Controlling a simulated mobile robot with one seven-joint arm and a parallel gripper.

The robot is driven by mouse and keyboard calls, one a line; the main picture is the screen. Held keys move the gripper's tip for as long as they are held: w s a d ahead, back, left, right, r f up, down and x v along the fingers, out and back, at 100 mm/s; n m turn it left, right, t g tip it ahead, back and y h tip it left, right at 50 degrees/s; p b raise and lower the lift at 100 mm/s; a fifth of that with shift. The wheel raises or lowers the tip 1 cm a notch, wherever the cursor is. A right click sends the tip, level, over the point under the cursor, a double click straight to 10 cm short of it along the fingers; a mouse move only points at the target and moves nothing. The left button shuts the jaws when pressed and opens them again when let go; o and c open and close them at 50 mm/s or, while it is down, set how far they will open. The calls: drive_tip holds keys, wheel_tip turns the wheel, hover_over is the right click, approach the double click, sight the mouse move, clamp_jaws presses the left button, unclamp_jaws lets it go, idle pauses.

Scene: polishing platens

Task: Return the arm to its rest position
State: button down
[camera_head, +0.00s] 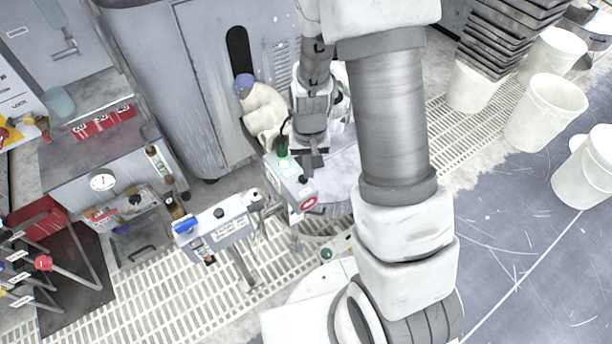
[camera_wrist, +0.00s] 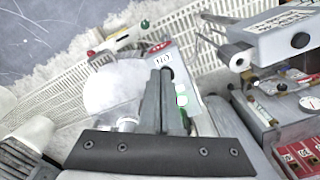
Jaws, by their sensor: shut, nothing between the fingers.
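My gripper (camera_head: 313,163) hangs down in the upper middle of the head view, just above and beside a pale control box with a red-ringed label (camera_head: 290,185). In the wrist view my gripper (camera_wrist: 165,73) has its two dark fingers together, with nothing between them. The fingers overlap part of the control box (camera_wrist: 186,90) in that view; I cannot tell if they touch it. My arm is bent, rising from the lower right and coming down again at the middle.
A grey cabinet (camera_head: 160,75) stands close behind at left. A labelled box on a stand (camera_head: 228,222) is at lower left. White buckets (camera_head: 545,112) and stacked dark trays (camera_head: 505,35) are at right. Open blue-grey floor (camera_head: 520,230) lies at lower right.

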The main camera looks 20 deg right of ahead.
idle(0.4)
wheel_tip(320, 180, up, 18)
drive_tip(key=s+f+n+t, duration=0.1)
drive_tip(key=s+t, duration=0.2)
drive_tip(key=s+r+n+t, duration=0.1)
drive_tip(key=s+r+t, duration=0.2)
drive_tip(key=s+r, duration=0.85)
wheel_tip(320, 180, up, 18)
drive_tip(key=p, duration=1.7)
drive_tip(key=shift+w, duration=0.3)
drive_tip(key=shift+f, duration=0.15)
